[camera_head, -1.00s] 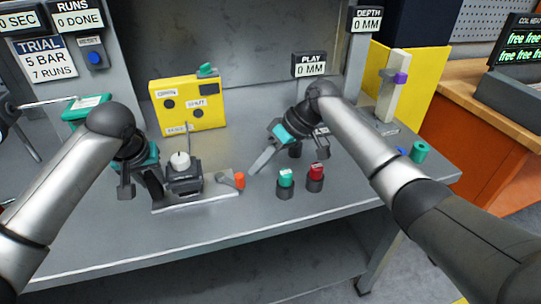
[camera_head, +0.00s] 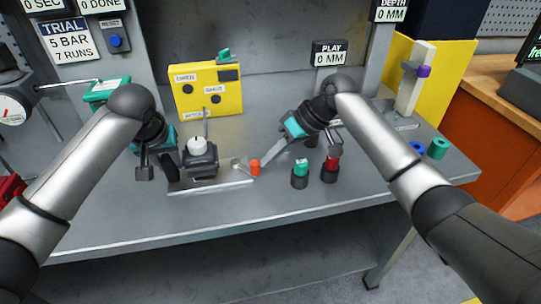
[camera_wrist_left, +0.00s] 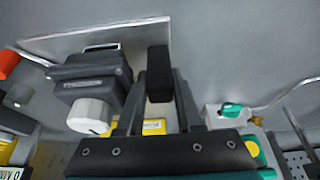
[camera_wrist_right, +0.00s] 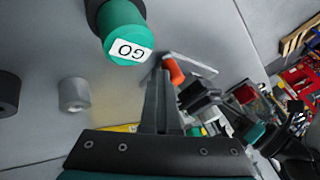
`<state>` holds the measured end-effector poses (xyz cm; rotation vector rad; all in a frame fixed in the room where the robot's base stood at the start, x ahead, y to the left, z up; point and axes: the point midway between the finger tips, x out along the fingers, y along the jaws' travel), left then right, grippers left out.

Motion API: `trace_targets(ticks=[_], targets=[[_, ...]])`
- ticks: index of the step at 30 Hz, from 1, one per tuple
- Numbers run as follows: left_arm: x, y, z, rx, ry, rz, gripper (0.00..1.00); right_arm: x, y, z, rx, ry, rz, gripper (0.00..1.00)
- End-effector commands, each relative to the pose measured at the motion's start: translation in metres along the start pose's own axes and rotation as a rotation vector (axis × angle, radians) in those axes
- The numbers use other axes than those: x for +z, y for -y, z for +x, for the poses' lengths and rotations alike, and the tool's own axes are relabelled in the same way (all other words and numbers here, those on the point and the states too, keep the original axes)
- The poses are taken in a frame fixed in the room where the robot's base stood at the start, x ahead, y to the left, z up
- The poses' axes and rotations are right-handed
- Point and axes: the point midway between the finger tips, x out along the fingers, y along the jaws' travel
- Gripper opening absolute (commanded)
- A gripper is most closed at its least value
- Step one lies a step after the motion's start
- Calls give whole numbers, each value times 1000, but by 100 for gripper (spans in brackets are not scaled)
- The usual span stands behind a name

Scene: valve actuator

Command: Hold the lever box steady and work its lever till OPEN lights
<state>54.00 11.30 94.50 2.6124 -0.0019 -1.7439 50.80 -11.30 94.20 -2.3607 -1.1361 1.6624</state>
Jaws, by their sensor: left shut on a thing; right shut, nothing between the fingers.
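The lever box (camera_head: 200,163) is a dark box with a white knob (camera_head: 197,145) on a pale plate. In the left wrist view the box (camera_wrist_left: 88,80) is left of the fingers. My left gripper (camera_head: 168,172) is shut on a dark upright block (camera_wrist_left: 158,75) beside the box. The lever's orange end (camera_head: 255,168) is right of the box. My right gripper (camera_head: 264,165) is shut and empty, its tips close beside the orange end (camera_wrist_right: 173,72); contact cannot be told. The yellow panel (camera_head: 230,103) behind carries small labels and round lamps that look dark.
A green-topped GO button (camera_head: 300,170) and a red-topped button (camera_head: 332,168) stand right of the lever, close to my right gripper. A gauge (camera_head: 12,108) is at the far left. The bench front (camera_head: 280,205) is clear.

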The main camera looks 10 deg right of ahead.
Motion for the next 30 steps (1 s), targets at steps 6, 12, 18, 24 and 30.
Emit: trace_targets(ticks=[6, 12, 18, 24, 30], targets=[[3, 0, 3, -1, 9, 0, 0, 3, 3, 2, 11, -10, 25, 0], [3, 0, 3, -1, 9, 0, 0, 6, 8, 3, 31, -30, 64, 0], [3, 0, 3, -1, 9, 0, 0, 10, 17, 6, 74, -73, 145, 0], [3, 0, 3, -1, 9, 0, 0, 15, 29, 10, 138, -137, 265, 0], [3, 0, 3, -1, 8, 0, 0, 16, 41, 14, 192, -195, 370, 0]])
